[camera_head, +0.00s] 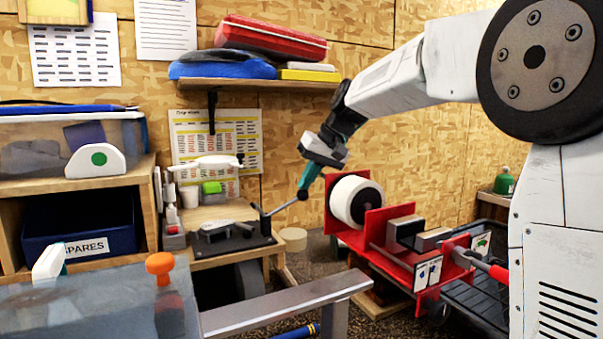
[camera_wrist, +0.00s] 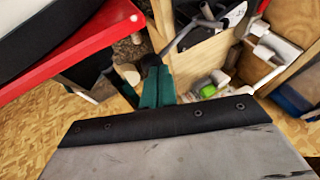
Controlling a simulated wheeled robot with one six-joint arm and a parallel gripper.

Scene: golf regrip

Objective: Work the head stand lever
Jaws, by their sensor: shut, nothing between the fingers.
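The head stand (camera_head: 222,238) is a dark fixture on a small wooden bench, left of centre in the head view. Its lever (camera_head: 284,207) is a thin grey rod that slants up to the right from the stand, with a dark knob at its end. My gripper (camera_head: 304,190) points down with its teal fingers shut at the knob. I cannot tell whether they touch it. In the wrist view the shut fingers (camera_wrist: 153,66) show at centre, with part of the stand (camera_wrist: 212,22) beyond them.
A red machine (camera_head: 378,240) with a white drum stands just right of my gripper. A grey metal beam (camera_head: 285,303) crosses the foreground. A shelf (camera_head: 258,84) with a red case is above. A blue spares bin (camera_head: 80,222) is at left.

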